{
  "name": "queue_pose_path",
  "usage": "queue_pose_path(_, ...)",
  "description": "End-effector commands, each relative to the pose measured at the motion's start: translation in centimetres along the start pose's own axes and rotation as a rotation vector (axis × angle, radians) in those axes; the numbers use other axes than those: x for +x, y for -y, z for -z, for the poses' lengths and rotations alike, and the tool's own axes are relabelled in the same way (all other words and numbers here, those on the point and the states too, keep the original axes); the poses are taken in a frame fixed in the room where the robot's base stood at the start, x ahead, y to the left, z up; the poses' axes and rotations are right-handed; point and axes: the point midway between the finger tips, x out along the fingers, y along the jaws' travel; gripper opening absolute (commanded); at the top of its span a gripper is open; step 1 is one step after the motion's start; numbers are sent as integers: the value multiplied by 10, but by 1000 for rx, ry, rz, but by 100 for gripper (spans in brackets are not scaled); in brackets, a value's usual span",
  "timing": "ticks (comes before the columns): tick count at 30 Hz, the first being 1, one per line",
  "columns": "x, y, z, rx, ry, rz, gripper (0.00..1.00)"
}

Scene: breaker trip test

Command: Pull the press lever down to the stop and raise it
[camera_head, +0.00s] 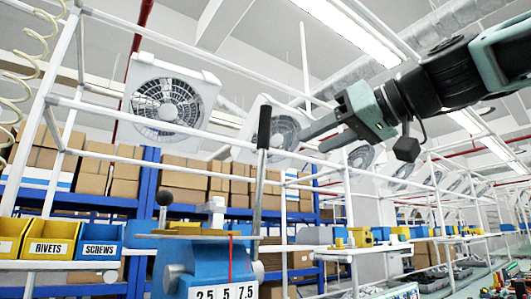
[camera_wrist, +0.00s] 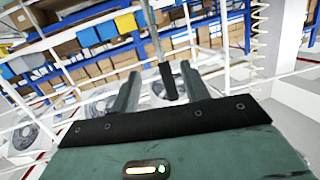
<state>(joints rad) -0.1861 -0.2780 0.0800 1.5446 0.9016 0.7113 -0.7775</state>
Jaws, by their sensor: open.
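The press lever (camera_head: 258,185) stands nearly upright at the right side of the blue press (camera_head: 205,262). Its grey rod carries a long black grip (camera_head: 264,127) at the top. My gripper (camera_head: 312,132) reaches in from the right at about grip height, with a gap between its fingertips and the grip in the head view. In the wrist view the fingers (camera_wrist: 160,70) are spread, and the black grip (camera_wrist: 168,82) appears between them, with the rod (camera_wrist: 153,30) running up the picture. No contact shows. The wrist picture is turned over.
A white pipe frame (camera_head: 95,108) runs behind the press. A yellow RIVETS bin (camera_head: 50,240) and a blue SCREWS bin (camera_head: 97,241) stand to the left. A dark ball knob (camera_head: 164,198) stands up at the press's left. Shelves of cardboard boxes (camera_head: 180,180) are farther back.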

Motion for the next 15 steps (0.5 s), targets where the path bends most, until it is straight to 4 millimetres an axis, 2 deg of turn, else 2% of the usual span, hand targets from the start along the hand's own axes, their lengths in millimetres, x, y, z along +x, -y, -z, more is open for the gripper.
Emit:
queue_pose_path(1,-15,-1,20,-31,-67,-7,46)
queue_pose_path(3,-31,0,42,-63,-128,-10,46)
queue_pose_path(6,-42,2,59,-87,-170,-14,46)
queue_pose_path(10,-40,2,66,-91,-176,-11,46)
queue_pose_path(15,-27,2,71,-89,-173,-10,46)
